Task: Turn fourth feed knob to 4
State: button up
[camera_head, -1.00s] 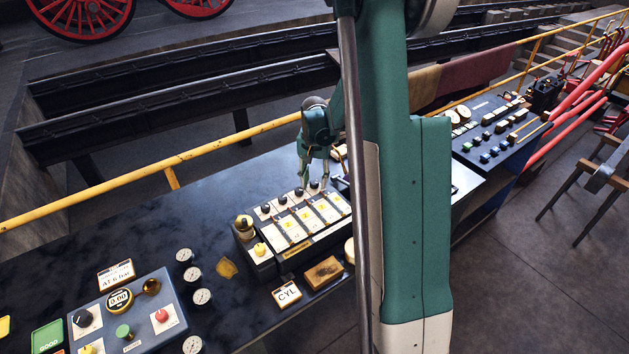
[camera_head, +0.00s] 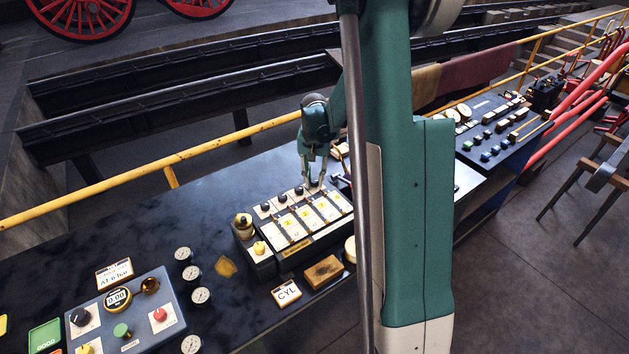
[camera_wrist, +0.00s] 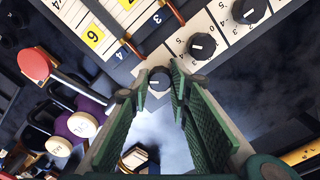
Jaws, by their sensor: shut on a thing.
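The feed unit (camera_head: 291,252) is a dark box with a row of black knobs on white plates along its back edge. The fourth knob, at the right end of the row, sits between the fingers of my gripper (camera_head: 316,185) and is mostly hidden in the head view. In the wrist view this black knob (camera_wrist: 160,79) has a white pointer line, and my green fingertips (camera_wrist: 152,86) are shut on its sides. Its dial numbers are largely covered. The neighbouring feed knob (camera_wrist: 202,46) stands clear, with numbers around it.
A yellow rail (camera_head: 225,146) runs behind the bench. A brass knob (camera_head: 243,222) and yellow knob (camera_head: 259,247) stand left of the row. A red-capped lever (camera_wrist: 34,65) and purple handles (camera_wrist: 85,118) lie left in the wrist view. A CYL sign (camera_head: 286,293) stands in front.

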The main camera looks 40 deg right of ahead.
aim_at(314, 180)
jog(key=n+b, duration=0.2)
jog(key=n, duration=0.2)
jog(key=shift+f, duration=0.1)
jog(key=shift+n+b, duration=0.9)
jog(key=shift+n, duration=0.8)
jog(key=o, duration=0.9)
jog(key=shift+r, duration=0.3)
notch_tip(314, 180, up, 12)
jog(key=shift+f, duration=0.15)
jog(key=shift+a, duration=0.1)
